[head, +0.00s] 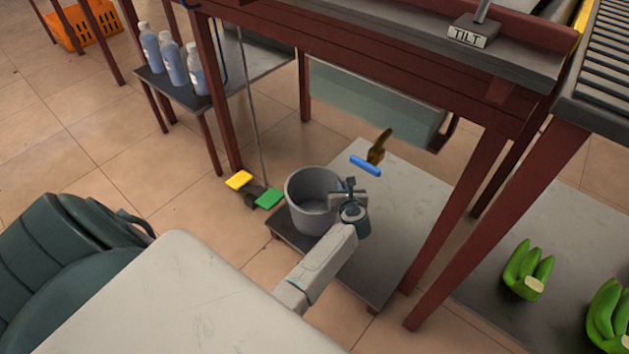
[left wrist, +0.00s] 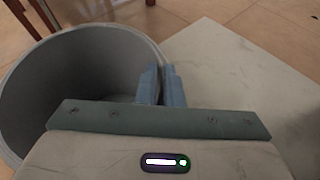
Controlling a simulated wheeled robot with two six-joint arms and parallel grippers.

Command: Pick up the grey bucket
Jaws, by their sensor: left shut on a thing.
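The grey bucket (head: 306,217) stands upright on a low grey platform under the red frame in the head view. It looks empty. In the left wrist view the bucket (left wrist: 70,75) fills the left side, with its rim running between my fingers. My left gripper (head: 337,197) is at the right side of the bucket's rim. Its blue fingertips (left wrist: 161,86) are shut on the bucket's wall, one inside and one outside. My right gripper is not in view.
The low platform (head: 385,225) has free room right of the bucket. A blue-handled brown tool (head: 366,164) is behind it. Yellow and green pedals (head: 254,190) are close on its left. Red posts (head: 455,220) stand to the right. Bottles (head: 172,60) stand on a side shelf.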

